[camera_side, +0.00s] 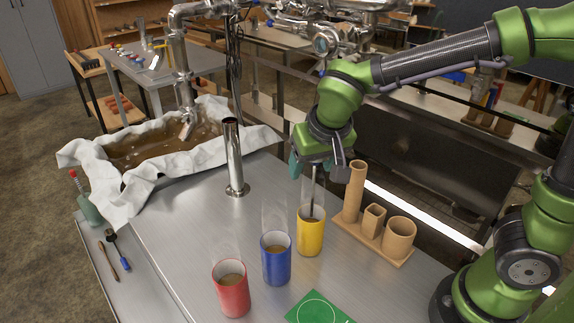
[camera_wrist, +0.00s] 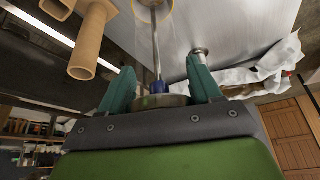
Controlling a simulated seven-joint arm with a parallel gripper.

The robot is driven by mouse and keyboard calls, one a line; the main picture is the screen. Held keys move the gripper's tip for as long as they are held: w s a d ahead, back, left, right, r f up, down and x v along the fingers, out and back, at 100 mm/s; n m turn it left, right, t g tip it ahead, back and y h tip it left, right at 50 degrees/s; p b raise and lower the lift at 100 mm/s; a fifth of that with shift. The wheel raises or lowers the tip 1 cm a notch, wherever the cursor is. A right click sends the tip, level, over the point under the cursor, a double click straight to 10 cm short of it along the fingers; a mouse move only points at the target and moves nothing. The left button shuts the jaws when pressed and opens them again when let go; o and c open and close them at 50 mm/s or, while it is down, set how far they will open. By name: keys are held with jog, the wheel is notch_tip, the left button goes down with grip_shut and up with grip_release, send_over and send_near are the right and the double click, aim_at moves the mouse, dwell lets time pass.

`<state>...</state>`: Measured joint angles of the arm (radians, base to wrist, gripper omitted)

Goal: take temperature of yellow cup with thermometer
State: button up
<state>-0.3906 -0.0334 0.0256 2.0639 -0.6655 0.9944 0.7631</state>
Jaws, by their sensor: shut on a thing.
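The yellow cup (camera_side: 310,236) stands upright on the metal table, with liquid inside and steam above it. My gripper (camera_side: 318,165) is above the yellow cup, pointing down. It is shut on the thermometer (camera_side: 313,190), whose thin metal stem reaches down into the cup. In the wrist view the thermometer (camera_wrist: 157,50) extends from between the green fingers of my gripper (camera_wrist: 160,88) towards the cup, of which a yellow rim (camera_wrist: 172,8) shows at the top edge. Whether the tip touches the cup's bottom is hidden.
A blue cup (camera_side: 276,262) and a red cup (camera_side: 231,291) stand left of the yellow one. A wooden holder (camera_side: 388,245) with tubes stands right. A green card (camera_side: 318,309) lies in front. A metal pipe (camera_side: 234,160) and cloth-lined pan (camera_side: 118,190) are behind left.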

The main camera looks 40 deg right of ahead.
aim_at(313, 194)
jog(key=shift+f, duration=4.6)
dwell(3.4)
